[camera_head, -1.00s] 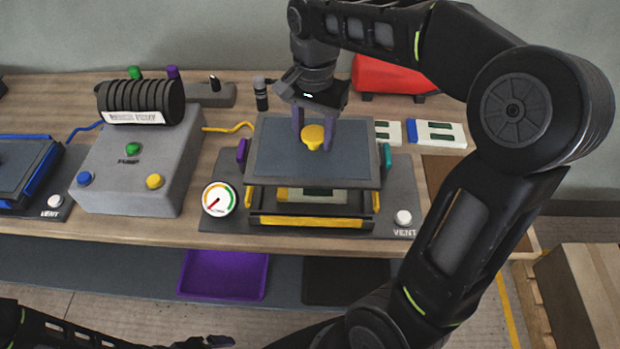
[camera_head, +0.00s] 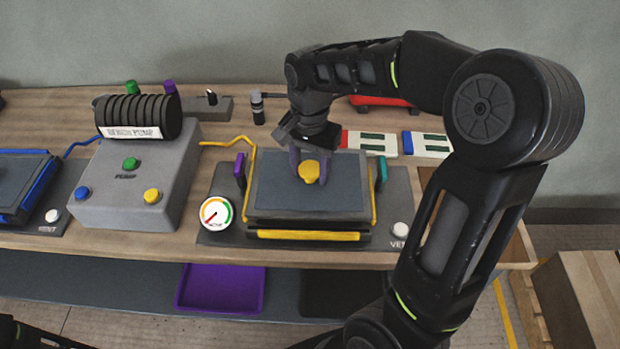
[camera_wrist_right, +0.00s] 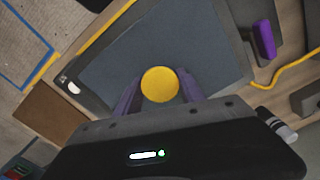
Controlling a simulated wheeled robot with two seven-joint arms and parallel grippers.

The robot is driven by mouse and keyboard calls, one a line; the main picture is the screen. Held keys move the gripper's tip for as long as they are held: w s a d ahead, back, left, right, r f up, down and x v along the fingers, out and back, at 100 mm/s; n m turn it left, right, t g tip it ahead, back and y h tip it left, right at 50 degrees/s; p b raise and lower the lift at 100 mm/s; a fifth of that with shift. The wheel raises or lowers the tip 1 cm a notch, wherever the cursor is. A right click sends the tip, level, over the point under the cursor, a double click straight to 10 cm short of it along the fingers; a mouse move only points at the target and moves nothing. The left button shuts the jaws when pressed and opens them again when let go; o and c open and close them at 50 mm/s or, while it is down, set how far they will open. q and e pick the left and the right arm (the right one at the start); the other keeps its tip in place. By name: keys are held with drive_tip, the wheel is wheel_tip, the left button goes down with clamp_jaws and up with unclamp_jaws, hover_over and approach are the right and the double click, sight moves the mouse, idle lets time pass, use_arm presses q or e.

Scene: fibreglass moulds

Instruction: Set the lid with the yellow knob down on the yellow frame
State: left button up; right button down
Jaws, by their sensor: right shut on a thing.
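The lid (camera_head: 275,186) is a dark grey plate with a yellow knob (camera_head: 309,171) on top. My right gripper (camera_head: 309,165) is shut on the knob, with its purple fingers on either side of it; the right wrist view also shows the knob (camera_wrist_right: 160,84) between them. The lid lies level over the yellow frame (camera_head: 308,235), very low. The frame's front bar shows just below the lid's front edge; most of the frame is hidden. I cannot tell whether the lid touches it all round. My left gripper is not in view.
A purple clamp (camera_head: 240,169) stands left of the lid and a teal one (camera_head: 381,171) right. A gauge (camera_head: 216,213) and a white vent button (camera_head: 400,230) flank the front. The grey pump box (camera_head: 135,185) is further left.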

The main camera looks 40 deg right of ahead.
sight(310, 181)
drive_tip(key=shift+f, duration=1.8)
drive_tip(key=shift+f, duration=0.1)
drive_tip(key=c, duration=0.7)
unclamp_jaws()
wheel_tip(310, 181, up, 12)
drive_tip(key=shift+r+b, duration=0.1)
drive_tip(key=shift+b, duration=0.35)
